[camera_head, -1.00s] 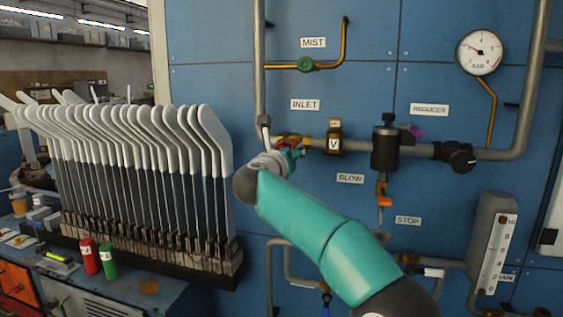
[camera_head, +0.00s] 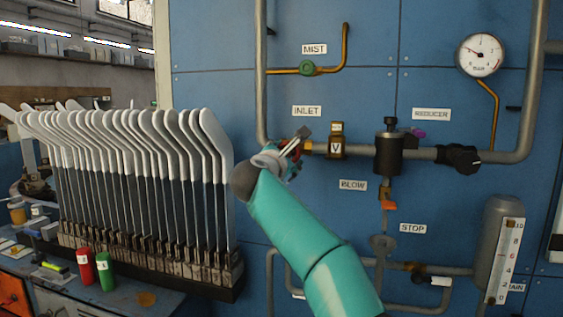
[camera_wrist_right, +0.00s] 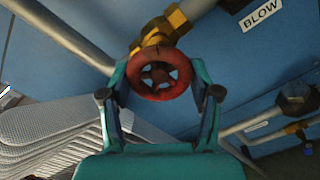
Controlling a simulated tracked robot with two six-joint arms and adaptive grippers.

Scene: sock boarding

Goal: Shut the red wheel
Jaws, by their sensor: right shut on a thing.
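The red wheel (camera_wrist_right: 160,94) sits on a brass valve body (camera_wrist_right: 158,32) in the right wrist view, a round handwheel with spokes. My right gripper (camera_wrist_right: 159,72) has one finger on each side of its rim and is shut on it. In the head view this gripper (camera_head: 291,146) is at the pipe under the INLET label (camera_head: 306,111). There the wheel is mostly hidden behind the gripper, with only a bit of red showing. My left gripper is not in view.
A green wheel (camera_head: 307,68) is on the brass pipe above, under the MIST label. To the right are a black reducer (camera_head: 388,153), a black knob (camera_head: 463,159) and a gauge (camera_head: 480,55). A rack of white-topped boards (camera_head: 140,150) stands close on the left.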

